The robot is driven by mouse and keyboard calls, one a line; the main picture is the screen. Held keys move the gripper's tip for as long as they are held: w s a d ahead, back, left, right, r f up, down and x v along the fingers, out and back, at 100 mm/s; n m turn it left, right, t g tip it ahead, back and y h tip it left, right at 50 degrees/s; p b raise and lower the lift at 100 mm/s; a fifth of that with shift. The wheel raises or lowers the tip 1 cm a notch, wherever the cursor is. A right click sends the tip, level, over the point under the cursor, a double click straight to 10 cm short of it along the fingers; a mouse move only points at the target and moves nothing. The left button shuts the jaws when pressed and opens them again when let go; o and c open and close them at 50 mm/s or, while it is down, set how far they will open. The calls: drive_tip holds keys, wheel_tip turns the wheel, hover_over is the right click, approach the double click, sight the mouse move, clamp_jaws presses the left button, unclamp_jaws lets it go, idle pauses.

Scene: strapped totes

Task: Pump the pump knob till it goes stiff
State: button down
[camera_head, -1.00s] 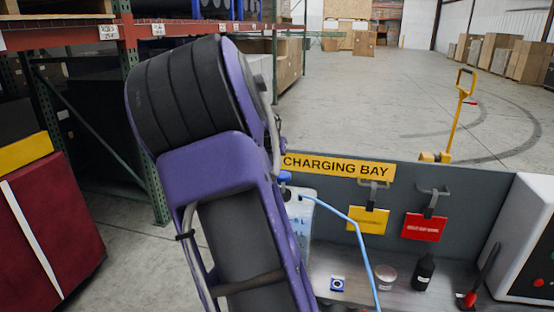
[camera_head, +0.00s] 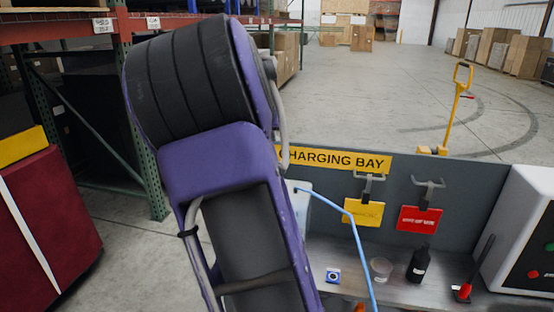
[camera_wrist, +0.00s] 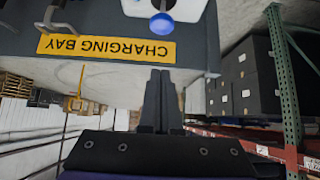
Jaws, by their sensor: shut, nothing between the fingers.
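The blue pump knob (camera_wrist: 162,25) shows at the top of the wrist view, on a short stem above a white container (camera_wrist: 170,8). In the head view my arm hides the knob, and only a strip of the white container (camera_head: 299,203) shows beside the arm, with a light-blue hose near it. My gripper (camera_wrist: 160,72) shows in the wrist view with its dark fingers together and empty. Its fingertips point toward the knob, with a visible gap between them in the picture. The gripper is hidden in the head view.
Hanging tags are on the panel. A dark red block stands left, and open floor lies beyond.

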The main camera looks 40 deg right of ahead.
drive_tip(key=x, duration=0.9)
drive_tip(key=shift+w+d+f, duration=0.1)
drive_tip(key=shift+d+f, duration=0.15)
wheel_tip(320, 180, down, 3)
drive_tip(key=shift+w+r, duration=0.15)
drive_tip(key=shift+f, duration=0.75)
wheel_tip(320, 180, down, 5)
drive_tip(key=b, duration=0.3)
drive_tip(key=shift+r, duration=0.1)
